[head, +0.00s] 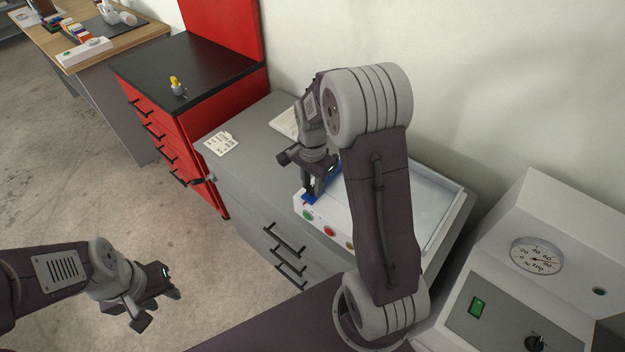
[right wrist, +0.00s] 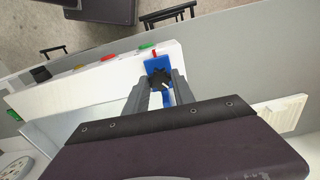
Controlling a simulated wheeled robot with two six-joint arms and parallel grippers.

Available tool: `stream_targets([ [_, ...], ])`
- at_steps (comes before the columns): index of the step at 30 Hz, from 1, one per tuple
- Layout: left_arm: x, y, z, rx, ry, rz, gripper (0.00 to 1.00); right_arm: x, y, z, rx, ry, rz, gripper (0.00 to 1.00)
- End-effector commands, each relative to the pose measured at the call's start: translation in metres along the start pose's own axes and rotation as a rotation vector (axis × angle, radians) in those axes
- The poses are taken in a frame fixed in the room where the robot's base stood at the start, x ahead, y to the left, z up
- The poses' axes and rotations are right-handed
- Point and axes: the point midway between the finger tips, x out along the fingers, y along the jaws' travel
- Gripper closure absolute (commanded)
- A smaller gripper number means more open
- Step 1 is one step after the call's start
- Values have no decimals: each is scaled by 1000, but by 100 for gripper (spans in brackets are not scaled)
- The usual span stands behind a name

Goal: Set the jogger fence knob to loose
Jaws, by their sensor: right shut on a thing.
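The jogger is a white machine with a shallow tray (head: 433,215) on the grey cabinet. Its blue fence piece (head: 309,198) sits at the left end of the machine's front. In the right wrist view, a dark knob (right wrist: 159,79) with a pale pointer line sits on the blue piece (right wrist: 153,66). My right gripper (right wrist: 160,90) is shut on the knob, with a finger on each side; the fingers partly hide it. In the head view, my right gripper (head: 311,192) points down at the blue piece. My left gripper (head: 160,305) is open and empty, over the floor, away from the jogger.
Green (head: 308,215), red (head: 329,231) and yellow buttons line the jogger's front. A dial machine (head: 535,255) stands at right. A red cabinet (head: 185,125) stands behind at left. A white card (head: 221,143) lies on the grey cabinet top, which has free room.

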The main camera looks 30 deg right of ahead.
Motion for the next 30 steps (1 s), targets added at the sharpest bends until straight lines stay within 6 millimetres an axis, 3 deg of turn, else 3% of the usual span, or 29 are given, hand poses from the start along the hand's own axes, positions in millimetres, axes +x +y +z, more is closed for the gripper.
stream_targets([
  [15, -30, 1, -3, 0, 0, 0, 64, -3, 0, 0, -488, -1, 0, 100],
  [30, -47, 1, -5, 0, 0, 0, 64, -2, 0, 0, -872, 1, -1, 100],
])
